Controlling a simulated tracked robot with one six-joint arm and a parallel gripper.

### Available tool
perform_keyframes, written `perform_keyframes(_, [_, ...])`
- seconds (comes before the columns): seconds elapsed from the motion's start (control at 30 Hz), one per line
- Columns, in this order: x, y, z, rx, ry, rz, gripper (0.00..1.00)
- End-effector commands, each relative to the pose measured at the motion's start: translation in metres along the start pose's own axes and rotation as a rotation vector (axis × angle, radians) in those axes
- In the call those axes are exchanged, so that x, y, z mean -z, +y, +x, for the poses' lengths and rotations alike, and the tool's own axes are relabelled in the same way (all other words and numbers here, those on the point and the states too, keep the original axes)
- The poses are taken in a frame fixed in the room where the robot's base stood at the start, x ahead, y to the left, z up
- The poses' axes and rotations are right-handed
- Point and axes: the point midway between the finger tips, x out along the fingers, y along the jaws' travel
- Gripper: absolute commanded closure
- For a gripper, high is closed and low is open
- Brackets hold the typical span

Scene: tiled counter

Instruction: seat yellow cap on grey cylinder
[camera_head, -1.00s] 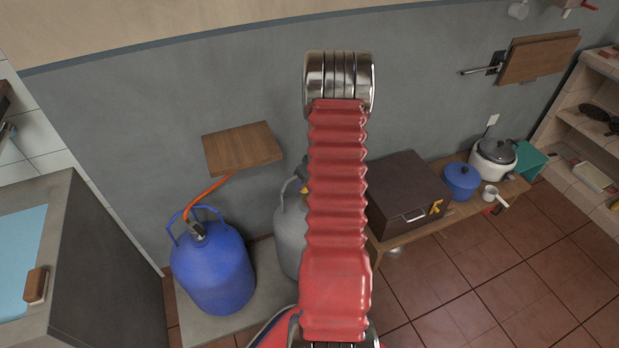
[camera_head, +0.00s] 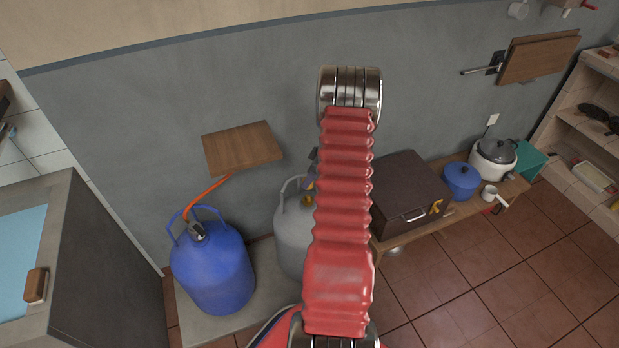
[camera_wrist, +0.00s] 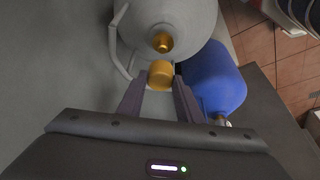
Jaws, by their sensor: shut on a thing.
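The grey cylinder (camera_head: 290,238) stands on a low slab beside the blue cylinder, partly hidden behind my red arm. In the wrist view the grey cylinder (camera_wrist: 190,20) is seen from above, with its brass valve outlet (camera_wrist: 162,43) near its middle. My gripper (camera_wrist: 160,82) is shut on the yellow cap (camera_wrist: 160,74). The cap is close to the outlet, just below it in the picture, and a small gap shows between them. In the head view my arm hides most of the gripper, and I cannot tell the cap from the valve there.
The blue cylinder (camera_head: 212,272) with an orange hose (camera_head: 208,196) stands to the left. A wooden wall shelf (camera_head: 242,147) is above. A brown box (camera_head: 408,190) and pots sit on a low bench to the right. The grey cylinder's handle (camera_wrist: 117,45) rises left of the outlet.

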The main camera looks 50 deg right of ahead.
Motion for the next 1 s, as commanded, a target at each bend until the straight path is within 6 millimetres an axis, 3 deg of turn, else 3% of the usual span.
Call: perform_keyframes(1.0, [-0.019, 0.000, 0.047, 0.000, 0.000, 0.000, 0.92])
